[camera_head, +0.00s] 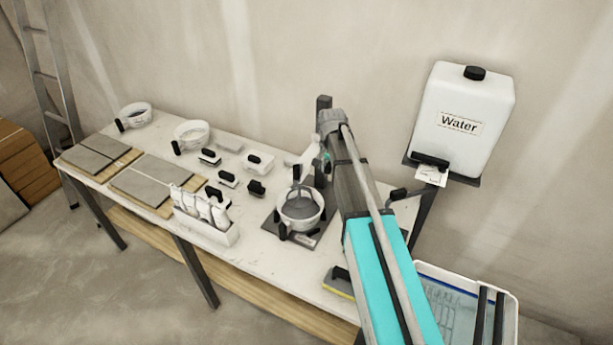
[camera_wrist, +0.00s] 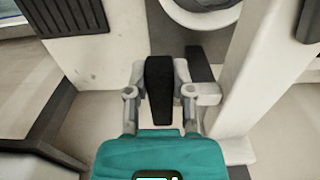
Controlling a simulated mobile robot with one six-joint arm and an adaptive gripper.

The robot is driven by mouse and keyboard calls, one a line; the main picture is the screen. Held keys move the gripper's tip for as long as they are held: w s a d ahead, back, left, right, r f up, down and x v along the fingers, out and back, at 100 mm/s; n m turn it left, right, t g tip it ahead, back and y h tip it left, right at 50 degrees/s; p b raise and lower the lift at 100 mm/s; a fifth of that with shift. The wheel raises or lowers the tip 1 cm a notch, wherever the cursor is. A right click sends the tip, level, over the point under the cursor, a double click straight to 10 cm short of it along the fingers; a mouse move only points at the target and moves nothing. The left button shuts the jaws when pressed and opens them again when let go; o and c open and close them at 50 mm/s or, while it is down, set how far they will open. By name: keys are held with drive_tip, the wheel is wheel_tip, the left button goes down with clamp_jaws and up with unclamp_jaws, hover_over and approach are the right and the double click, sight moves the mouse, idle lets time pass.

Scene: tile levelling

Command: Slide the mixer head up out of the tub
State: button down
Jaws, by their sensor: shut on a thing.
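The tub (camera_head: 299,221) is a white bowl with grey mix in it, on a dark base plate on the table. My gripper (camera_wrist: 158,92) is shut on a black handle (camera_wrist: 159,78) in the wrist view. In the head view my arm largely hides the gripper, right of the mixer head. Part of a round rim, likely the tub (camera_wrist: 205,14), shows at the top of the wrist view.
The water container (camera_head: 468,120) stands on a bracket to the right, with a black tap below. A blue-white bin (camera_head: 455,275) is at lower right. Tiles (camera_head: 150,182), bowls (camera_head: 192,133), a white rack (camera_head: 205,222) and several small black-and-white tools occupy the table's left and middle.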

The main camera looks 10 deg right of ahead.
drive_tip(key=shift+r+p, duration=4.9)
drive_tip(key=shift+r, duration=0.2)
drive_tip(key=shift+c, duration=1.4)
unclamp_jaws()
drive_tip(key=shift+f, duration=0.25)
wheel_tip(320, 180, up, 7)
drive_tip(key=p, duration=0.6)
drive_tip(key=shift+p, duration=0.3)
drive_tip(key=s+f+n+b, duration=0.3)
drive_tip(key=s+f+b, duration=0.4)
drive_tip(key=s, duration=0.4)
drive_tip(key=s+f+n+b, duration=0.3)
drive_tip(key=s+f+b, duration=0.5)
drive_tip(key=s, duration=0.4)
drive_tip(key=shift+s+a+f+n, duration=0.15)
drive_tip(key=shift+n, duration=0.25)
